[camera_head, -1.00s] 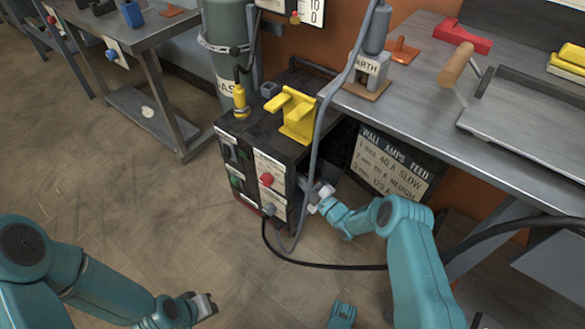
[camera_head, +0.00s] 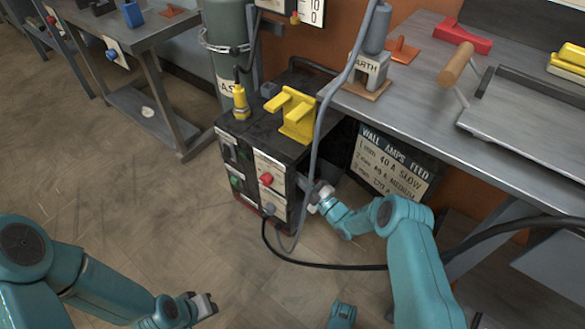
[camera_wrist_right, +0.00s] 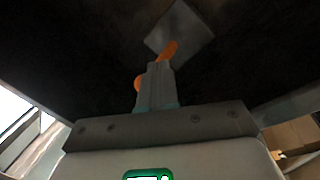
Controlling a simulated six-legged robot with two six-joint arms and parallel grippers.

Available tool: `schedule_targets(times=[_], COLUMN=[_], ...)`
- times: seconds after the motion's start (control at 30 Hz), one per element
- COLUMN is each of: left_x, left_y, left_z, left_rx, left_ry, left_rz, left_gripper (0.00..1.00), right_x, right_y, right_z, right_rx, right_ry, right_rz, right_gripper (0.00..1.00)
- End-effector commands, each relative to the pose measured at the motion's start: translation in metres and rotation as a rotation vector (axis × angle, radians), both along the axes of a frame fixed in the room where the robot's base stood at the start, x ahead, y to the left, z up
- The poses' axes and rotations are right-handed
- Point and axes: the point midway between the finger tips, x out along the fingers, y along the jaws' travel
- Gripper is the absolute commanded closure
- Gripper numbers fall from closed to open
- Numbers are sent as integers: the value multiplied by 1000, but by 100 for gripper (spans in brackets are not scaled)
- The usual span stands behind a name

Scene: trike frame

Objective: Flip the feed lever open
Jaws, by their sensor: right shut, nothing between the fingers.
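The feed lever appears to be the orange part (camera_wrist_right: 169,48) in the right wrist view, in front of a grey square plate (camera_wrist_right: 184,30) on a dark surface. More orange shows left of my right gripper (camera_wrist_right: 156,68), whose shut fingers hide the middle. The fingers are empty and very close to the orange part; I cannot tell if they touch. In the head view my right gripper (camera_head: 318,195) is at the right side of the black welder (camera_head: 287,150), where the lever is hidden. My left gripper (camera_head: 207,304) is low over the floor, away from the welder; its jaw opening is unclear.
A grey hose (camera_head: 318,140) hangs in front of the welder near my right gripper. A black cable (camera_head: 325,265) runs across the floor. A feed chart board (camera_head: 393,165) stands to the right under the workbench (camera_head: 430,110).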

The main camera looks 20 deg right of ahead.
Motion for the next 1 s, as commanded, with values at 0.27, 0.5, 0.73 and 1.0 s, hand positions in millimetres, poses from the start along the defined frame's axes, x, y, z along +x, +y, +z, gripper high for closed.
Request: schedule_targets(times=[0.27, 0.5, 0.73, 1.0], left_x=[0, 0, 0, 0], left_y=[0, 0, 0, 0], left_z=[0, 0, -1, -1], left_rx=[0, 0, 0, 0], left_ry=[0, 0, 0, 0], left_rz=[0, 0, 0, 0], left_gripper=[100, 100, 100, 100], right_x=[0, 0, 2, 4], right_y=[0, 0, 1, 3], right_z=[0, 0, 4, 7], right_rx=[0, 0, 0, 0], right_ry=[0, 0, -1, 0], right_rz=[0, 0, -1, 0], right_gripper=[100, 100, 100, 100])
